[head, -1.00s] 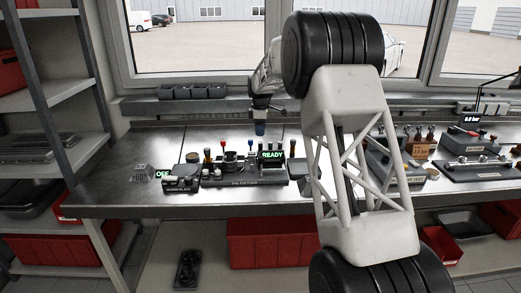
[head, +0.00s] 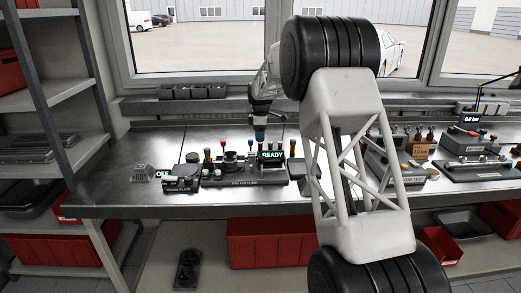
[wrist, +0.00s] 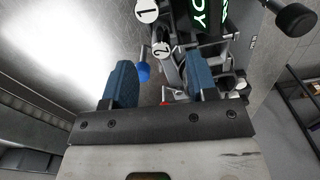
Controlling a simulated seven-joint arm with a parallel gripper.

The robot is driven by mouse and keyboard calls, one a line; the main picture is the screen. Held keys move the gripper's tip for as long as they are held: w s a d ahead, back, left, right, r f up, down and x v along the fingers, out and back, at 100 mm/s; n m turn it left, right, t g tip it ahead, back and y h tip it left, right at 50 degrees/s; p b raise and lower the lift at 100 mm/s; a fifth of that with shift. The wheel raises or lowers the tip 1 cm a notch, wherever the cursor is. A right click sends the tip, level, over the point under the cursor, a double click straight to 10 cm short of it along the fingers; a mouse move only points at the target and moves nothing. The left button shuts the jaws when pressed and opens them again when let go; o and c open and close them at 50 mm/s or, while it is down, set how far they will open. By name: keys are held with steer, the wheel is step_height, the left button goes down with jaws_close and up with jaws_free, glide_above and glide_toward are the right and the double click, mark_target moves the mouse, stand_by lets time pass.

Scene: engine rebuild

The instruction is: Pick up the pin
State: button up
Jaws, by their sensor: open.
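My gripper (head: 260,134) is over the back of a dark fixture (head: 245,182) on the workbench, whose front label seems to read "pin fixture". In the wrist view my gripper (wrist: 162,76) is open, its two blue fingers apart. A blue-tipped part (wrist: 143,72) shows between them, closer to the left finger; part of the fixture lies under the right finger. A red-topped part (head: 223,143) stands at the fixture's back. I cannot tell which small part is the pin.
A green "READY" display (head: 272,155) stands on the fixture near my gripper. A small block with an "OFF" display (head: 181,184) is to its left. A black-knobbed part (wrist: 296,18) is at the wrist view's upper right. Bare bench (head: 115,180) lies at the left.

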mark_target(261, 144)
steer(key=shift+f, duration=2.6)
jaws_close()
steer(key=shift+r, duration=5)
